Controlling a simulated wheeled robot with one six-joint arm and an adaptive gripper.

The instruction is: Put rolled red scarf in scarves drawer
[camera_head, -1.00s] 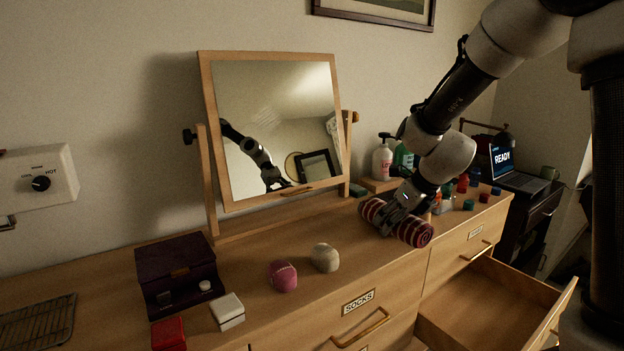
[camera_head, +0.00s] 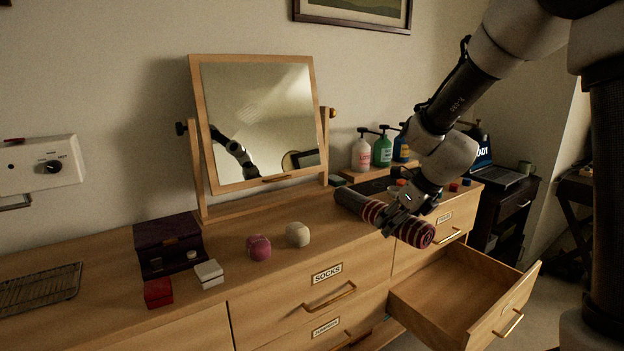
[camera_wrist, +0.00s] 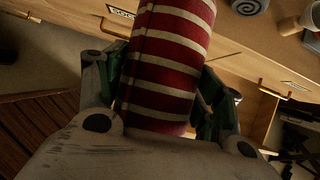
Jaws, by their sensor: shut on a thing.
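The rolled red scarf (camera_head: 417,233) has cream stripes and lies sideways in my gripper (camera_head: 398,220), above the dresser's front edge. In the wrist view the scarf (camera_wrist: 170,60) fills the middle, with a dark green finger on each side. My gripper is shut on it. An open drawer (camera_head: 440,312) juts out below and to the right of the scarf; its visible inside is bare wood. I cannot read a label on its front.
A grey roll (camera_head: 350,203) lies on the dresser top just left of the scarf. The SOCKS drawer (camera_head: 335,285) is shut. Pink (camera_head: 258,247) and beige (camera_head: 298,234) rolled items sit on top. A tilting mirror (camera_head: 262,120) and pump bottles (camera_head: 382,150) stand behind.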

